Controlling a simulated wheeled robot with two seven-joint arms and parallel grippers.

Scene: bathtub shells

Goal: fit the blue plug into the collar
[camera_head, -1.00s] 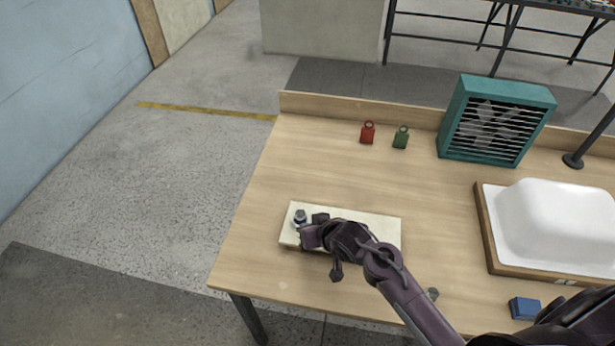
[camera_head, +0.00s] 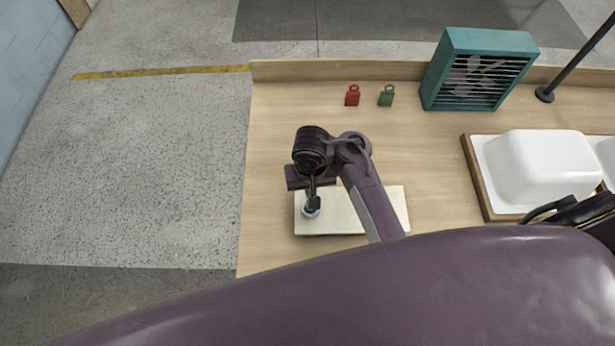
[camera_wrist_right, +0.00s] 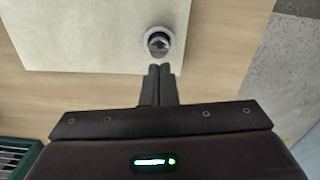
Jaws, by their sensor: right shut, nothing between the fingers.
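A pale grey collar (camera_wrist_right: 168,33) stands on a cream board (camera_wrist_right: 80,30) and also shows in the head view (camera_head: 311,213). A dark grey piece (camera_wrist_right: 158,43) sits within the ring in the right wrist view. I cannot tell whether it is the blue plug or how deep it sits; no clearly blue plug shows now. My right gripper (camera_wrist_right: 160,68) is shut and empty, its fingertips together close by the collar's rim. In the head view my right gripper (camera_head: 313,203) points down over the collar and partly hides it. My left gripper is not identifiable in view.
A red weight (camera_head: 352,97) and a green weight (camera_head: 386,97) stand at the back of the wooden table (camera_head: 290,110). A teal fan box (camera_head: 475,70) and a white tub shell (camera_head: 540,165) are at the right. My arm hides the table's front.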

